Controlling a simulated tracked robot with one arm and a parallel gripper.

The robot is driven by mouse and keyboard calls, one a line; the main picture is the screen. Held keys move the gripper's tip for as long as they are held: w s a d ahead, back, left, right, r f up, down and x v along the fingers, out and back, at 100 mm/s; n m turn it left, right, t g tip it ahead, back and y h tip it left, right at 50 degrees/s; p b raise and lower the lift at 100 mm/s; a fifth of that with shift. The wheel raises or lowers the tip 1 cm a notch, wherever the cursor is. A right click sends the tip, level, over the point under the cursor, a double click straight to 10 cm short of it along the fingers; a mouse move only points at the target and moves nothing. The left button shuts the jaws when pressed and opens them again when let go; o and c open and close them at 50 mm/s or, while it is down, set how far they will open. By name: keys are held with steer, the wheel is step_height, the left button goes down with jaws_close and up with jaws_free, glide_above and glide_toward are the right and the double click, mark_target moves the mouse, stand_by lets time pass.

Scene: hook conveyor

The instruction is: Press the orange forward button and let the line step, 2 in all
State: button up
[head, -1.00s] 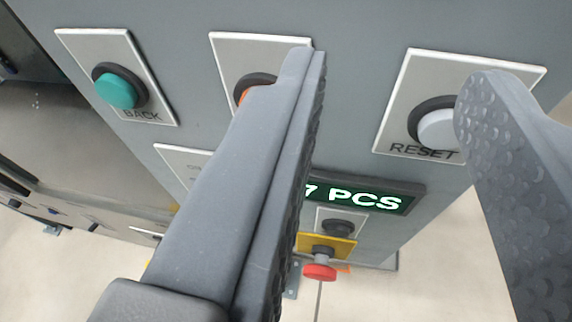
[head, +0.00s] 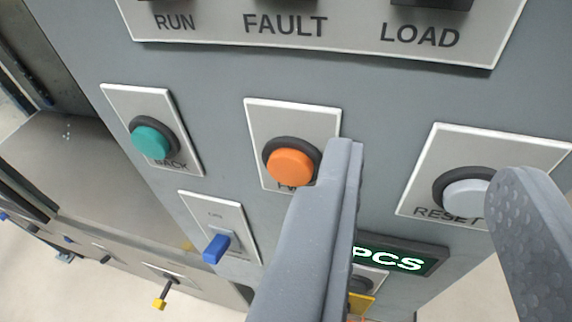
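The orange forward button (head: 291,167) sits in a black collar on a white plate on the grey panel. Its label is mostly hidden by my gripper's left finger. My gripper (head: 430,165) is open and empty, its fingers wide apart. The right finger overlaps the white reset button (head: 467,194). The green display (head: 396,261) reads "PCS"; its number is hidden behind the left finger.
The teal back button (head: 151,142) is left of the orange one. A blue switch (head: 217,248) is below. A RUN, FAULT, LOAD plate (head: 320,45) is above. Grey machinery stands at left.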

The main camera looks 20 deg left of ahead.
steer(key=shift+c, duration=0.3)
jaws_close()
stand_by(1.3)
